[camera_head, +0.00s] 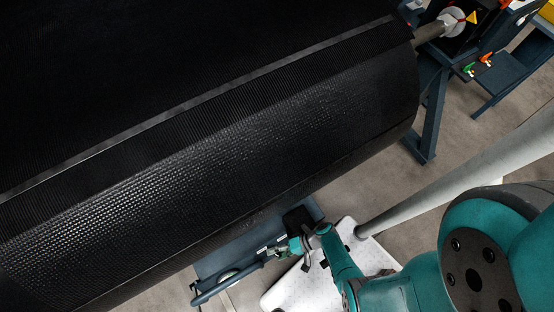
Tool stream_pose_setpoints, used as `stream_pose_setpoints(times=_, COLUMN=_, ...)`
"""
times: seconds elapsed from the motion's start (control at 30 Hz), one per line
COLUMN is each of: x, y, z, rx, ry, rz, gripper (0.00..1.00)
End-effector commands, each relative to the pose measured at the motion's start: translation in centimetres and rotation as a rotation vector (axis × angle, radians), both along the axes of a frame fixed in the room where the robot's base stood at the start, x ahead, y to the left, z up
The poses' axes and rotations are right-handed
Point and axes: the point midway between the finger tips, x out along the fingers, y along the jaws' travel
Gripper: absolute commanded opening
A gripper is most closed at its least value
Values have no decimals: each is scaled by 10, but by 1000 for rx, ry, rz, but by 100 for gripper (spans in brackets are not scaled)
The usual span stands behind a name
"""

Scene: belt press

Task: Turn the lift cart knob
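The blue lift cart (232,256) shows at the bottom, partly hidden under the big black roll. A dark box-like part (298,216) sits at its right end. A blue handle bar (228,288) runs along its near side. My gripper (281,250) is at the end of my teal arm, right beside the cart's right end. It is small here, and I cannot tell whether it is open, shut or touching the cart. I cannot make out the knob clearly; it may be hidden by my gripper.
The large black ribbed roll (230,150) fills the left and middle and overhangs the cart. A blue machine frame (432,110) with a shaft (432,31) and coloured levers (478,66) stands at the upper right. Grey floor (375,185) is open between roll and arm.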

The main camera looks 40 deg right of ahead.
Motion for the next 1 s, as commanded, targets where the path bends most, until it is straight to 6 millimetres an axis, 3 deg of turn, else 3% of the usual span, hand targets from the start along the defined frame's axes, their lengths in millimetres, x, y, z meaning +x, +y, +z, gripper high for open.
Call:
stream_pose_setpoints(times=0.37, x=-1, y=0, z=7, rx=-2, ry=-1, rz=1, gripper=75)
stream_pose_setpoints(times=1.0, x=0, y=1, z=83, rx=1, ry=-3, rz=0, gripper=75)
